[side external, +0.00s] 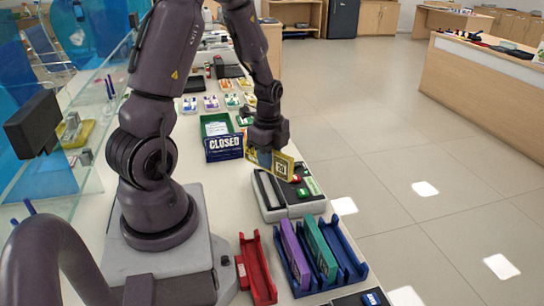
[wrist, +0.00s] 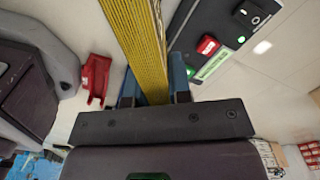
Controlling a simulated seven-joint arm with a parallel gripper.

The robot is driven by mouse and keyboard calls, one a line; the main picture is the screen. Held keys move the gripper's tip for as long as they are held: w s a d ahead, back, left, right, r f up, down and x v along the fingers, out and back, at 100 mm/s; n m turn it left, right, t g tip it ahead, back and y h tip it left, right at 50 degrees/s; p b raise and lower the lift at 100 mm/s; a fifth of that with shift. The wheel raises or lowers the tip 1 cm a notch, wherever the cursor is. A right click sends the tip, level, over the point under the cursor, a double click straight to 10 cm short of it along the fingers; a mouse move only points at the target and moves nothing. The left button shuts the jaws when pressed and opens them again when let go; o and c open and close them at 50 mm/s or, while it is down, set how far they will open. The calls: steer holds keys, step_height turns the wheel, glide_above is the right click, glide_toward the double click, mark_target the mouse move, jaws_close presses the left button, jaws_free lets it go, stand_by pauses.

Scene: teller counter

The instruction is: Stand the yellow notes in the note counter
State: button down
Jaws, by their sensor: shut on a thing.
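The yellow notes (side external: 282,165) are a flat bundle with a dark printed square on its face. My gripper (side external: 264,156) is shut on them, and the bundle stands on edge between the blue fingers. In the wrist view the edges of the yellow notes (wrist: 140,40) run up from my gripper (wrist: 153,88). The note counter (side external: 276,212) is a grey machine with a dark slot and red and green parts on top. The notes show just above and behind it; whether they touch it I cannot tell. Part of the counter (wrist: 228,45) shows at the upper right in the wrist view.
A blue rack (side external: 352,267) in front of the counter holds a purple bundle (side external: 294,254) and a green bundle (side external: 320,248). A red rack (side external: 258,268) stands beside it. A CLOSED sign (side external: 224,148) and a green tray (side external: 216,125) are left of my gripper.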

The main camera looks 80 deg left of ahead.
steer(key=m, duration=0.6)
steer(key=shift+f+m, duration=0.1)
steer(key=shift+m, duration=0.2)
steer(key=shift+f, duration=2)
steer(key=shift+f, duration=0.15)
steer(key=shift+f, duration=0.9)
steer(key=c, duration=1)
jaws_free()
steer(key=shift+o, duration=0.2)
steer(key=shift+r, duration=0.1)
steer(key=shift+r, duration=3.4)
